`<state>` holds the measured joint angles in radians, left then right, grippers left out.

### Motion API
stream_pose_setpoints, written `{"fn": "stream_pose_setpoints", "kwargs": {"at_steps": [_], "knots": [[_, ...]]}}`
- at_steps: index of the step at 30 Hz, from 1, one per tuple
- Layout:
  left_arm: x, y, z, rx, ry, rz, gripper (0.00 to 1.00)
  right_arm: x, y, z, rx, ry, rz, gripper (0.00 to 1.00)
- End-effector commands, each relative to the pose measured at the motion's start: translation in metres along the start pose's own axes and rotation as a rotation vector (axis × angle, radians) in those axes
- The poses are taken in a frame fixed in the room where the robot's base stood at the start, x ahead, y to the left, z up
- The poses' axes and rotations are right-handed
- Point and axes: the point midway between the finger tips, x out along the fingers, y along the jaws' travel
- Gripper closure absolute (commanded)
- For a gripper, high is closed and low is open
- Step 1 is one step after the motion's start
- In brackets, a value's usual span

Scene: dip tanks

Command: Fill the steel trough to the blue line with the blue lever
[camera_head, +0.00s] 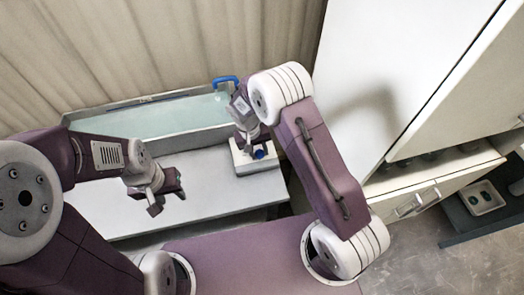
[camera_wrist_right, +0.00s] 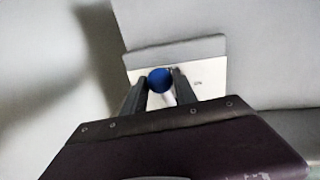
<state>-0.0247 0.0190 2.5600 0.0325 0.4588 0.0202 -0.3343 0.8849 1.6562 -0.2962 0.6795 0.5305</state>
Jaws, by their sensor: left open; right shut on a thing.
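The steel trough (camera_head: 195,141) stands at the back of the table in the head view, with pale blue-green water in it. I cannot make out the blue line. A blue spout (camera_head: 225,81) curves over the trough's back right corner. The blue lever's round knob (camera_head: 260,154) is on a pale box to the right of the trough. My right gripper (camera_wrist_right: 160,82) is shut on the blue lever (camera_wrist_right: 160,78), its fingers on both sides of the knob. My left gripper (camera_head: 168,197) is open and empty above the table, in front of the trough.
The light table (camera_head: 220,195) is bare in front of the trough. A tall white cabinet (camera_head: 400,60) stands close on the right, with a drawer handle (camera_head: 417,203) low down. A beige curtain (camera_head: 150,45) hangs behind the trough.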

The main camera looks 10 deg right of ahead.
Motion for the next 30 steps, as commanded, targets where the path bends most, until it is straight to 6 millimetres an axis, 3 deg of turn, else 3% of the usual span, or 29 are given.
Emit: {"fn": "stream_pose_setpoints", "kwargs": {"at_steps": [9, 23, 24, 26, 30], "knots": [[0.0032, -0.0001, 0.0003, 0.0, 0.0, 0.0, 0.58, -0.0039, -0.0077, -0.0022, 0.101, -0.011, -0.003, 1.0], [0.0033, -0.0001, 0.0003, 0.0, 0.0, 0.0, 0.58, -0.0048, -0.0085, -0.0025, 0.116, -0.013, -0.003, 1.0], [0.0033, -0.0001, 0.0003, 0.0, 0.0, 0.0, 0.58, -0.0048, -0.0085, -0.0026, 0.116, -0.013, -0.003, 0.63], [0.0033, -0.0001, 0.0003, 0.0, 0.0, 0.0, 0.58, -0.0046, -0.0085, -0.0024, 0.116, -0.013, -0.003, 0.46], [0.0035, -0.0001, 0.0003, 0.0, 0.0, 0.0, 0.58, -0.0036, -0.0084, -0.0013, 0.116, -0.017, -0.002, 0.45]]}}
